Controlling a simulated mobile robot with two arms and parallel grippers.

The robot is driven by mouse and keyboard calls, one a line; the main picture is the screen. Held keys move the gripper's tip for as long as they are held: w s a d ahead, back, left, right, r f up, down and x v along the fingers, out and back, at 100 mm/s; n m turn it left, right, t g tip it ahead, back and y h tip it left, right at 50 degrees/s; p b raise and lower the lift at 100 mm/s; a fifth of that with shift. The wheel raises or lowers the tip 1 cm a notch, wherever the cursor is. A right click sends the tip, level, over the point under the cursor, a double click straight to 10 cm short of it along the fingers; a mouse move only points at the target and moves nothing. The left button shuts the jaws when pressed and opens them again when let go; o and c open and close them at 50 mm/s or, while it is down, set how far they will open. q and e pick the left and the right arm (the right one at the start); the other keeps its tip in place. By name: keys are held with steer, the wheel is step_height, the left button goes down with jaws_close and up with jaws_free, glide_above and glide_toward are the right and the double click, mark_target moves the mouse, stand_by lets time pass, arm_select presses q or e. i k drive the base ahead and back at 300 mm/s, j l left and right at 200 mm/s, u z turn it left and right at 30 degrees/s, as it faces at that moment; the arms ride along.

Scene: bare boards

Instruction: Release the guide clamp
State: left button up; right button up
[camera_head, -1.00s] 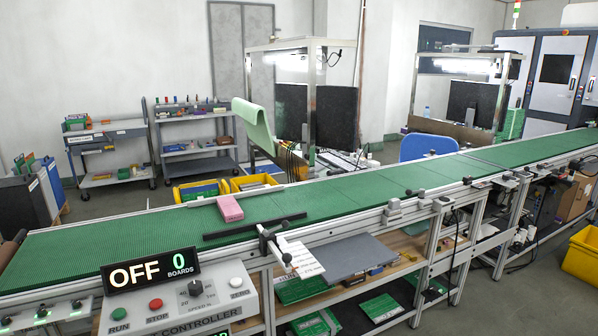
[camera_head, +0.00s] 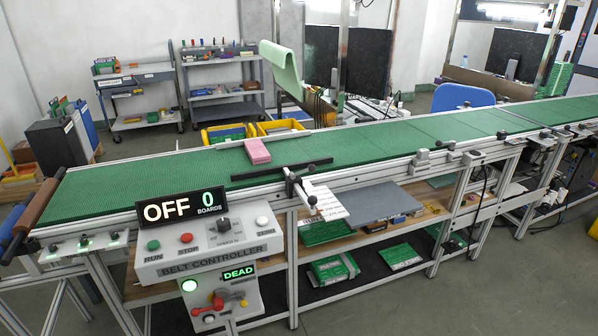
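A black guide bar (camera_head: 282,169) lies slantwise over the green conveyor belt (camera_head: 390,140). The clamp (camera_head: 291,182), with a dark knob and lever, sits on the belt's near rail at the bar's near side. A white printed card (camera_head: 327,203) hangs beside it. A pink block (camera_head: 257,151) rests on the belt just behind the bar. Neither of my grippers is in view. Whether the clamp is tight or loose cannot be told.
The belt controller (camera_head: 210,255) stands at the front left, its display (camera_head: 180,208) reading OFF and 0 boards, with a lit DEAD label (camera_head: 239,272). Shelves under the belt hold green boards (camera_head: 333,268). Grey floor (camera_head: 480,290) at the front right is clear.

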mark_target(311, 168)
steer(key=i+j+u, duration=0.55)
steer(key=j+u, duration=0.15)
steer(key=j, duration=0.15)
